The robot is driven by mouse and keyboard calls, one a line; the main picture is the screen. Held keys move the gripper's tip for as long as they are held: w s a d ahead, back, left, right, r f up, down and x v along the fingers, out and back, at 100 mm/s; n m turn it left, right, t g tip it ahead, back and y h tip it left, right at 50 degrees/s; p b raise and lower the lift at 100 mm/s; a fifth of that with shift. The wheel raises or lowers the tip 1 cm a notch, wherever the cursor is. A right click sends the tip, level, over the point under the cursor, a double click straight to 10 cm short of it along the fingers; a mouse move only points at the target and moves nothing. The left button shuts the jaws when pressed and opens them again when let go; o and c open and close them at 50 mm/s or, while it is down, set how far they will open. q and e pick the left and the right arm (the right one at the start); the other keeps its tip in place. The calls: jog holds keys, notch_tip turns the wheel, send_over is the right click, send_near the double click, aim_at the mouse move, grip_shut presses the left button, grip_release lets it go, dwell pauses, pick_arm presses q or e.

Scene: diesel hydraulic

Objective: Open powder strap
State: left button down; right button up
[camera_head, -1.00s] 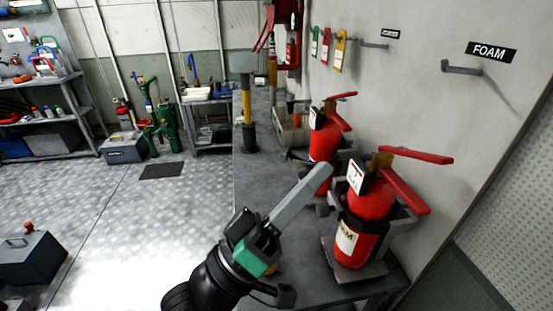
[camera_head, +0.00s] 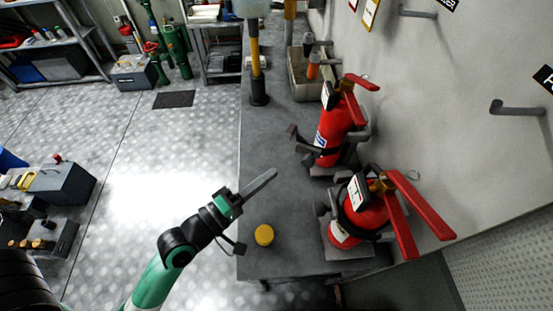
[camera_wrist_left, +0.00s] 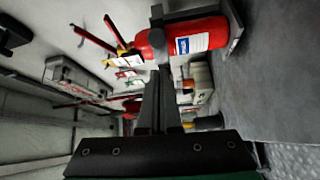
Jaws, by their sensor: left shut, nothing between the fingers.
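The powder extinguisher appears to be the farther red one with a blue-and-white label (camera_head: 333,127), upright in a bracket on the grey bench. A dark strap (camera_head: 308,143) crosses it, and its end sticks out to the left; I cannot tell whether it is fastened. In the left wrist view the extinguisher (camera_wrist_left: 197,38) lies sideways across the top, partly behind dark bracket or strap parts. My left gripper (camera_head: 271,173) is shut and empty, left of and nearer than this extinguisher, apart from it in the head view. Its fingers also show in the wrist view (camera_wrist_left: 160,75).
A second red extinguisher (camera_head: 367,212) stands nearer in its own bracket. A yellow round object (camera_head: 264,235) sits on the bench (camera_head: 265,150). A yellow-handled tool (camera_head: 255,60) stands at the bench's left edge. Wall hooks (camera_head: 517,108) project at the right.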

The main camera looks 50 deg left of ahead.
aim_at(307, 147)
pick_arm(q)
jog(key=w, duration=0.3)
jog(key=w+p, duration=0.1)
jog(key=w, duration=0.1)
jog(key=w+a, duration=0.1)
jog(key=w, duration=0.2)
jog(key=shift+w+r, duration=0.25)
jog(key=shift+w, duration=0.05)
pick_arm(e)
jog(key=shift+r, duration=0.85)
pick_arm(q)
jog(key=shift+d, duration=0.1)
pick_arm(e)
jog(key=shift+r, duration=0.1)
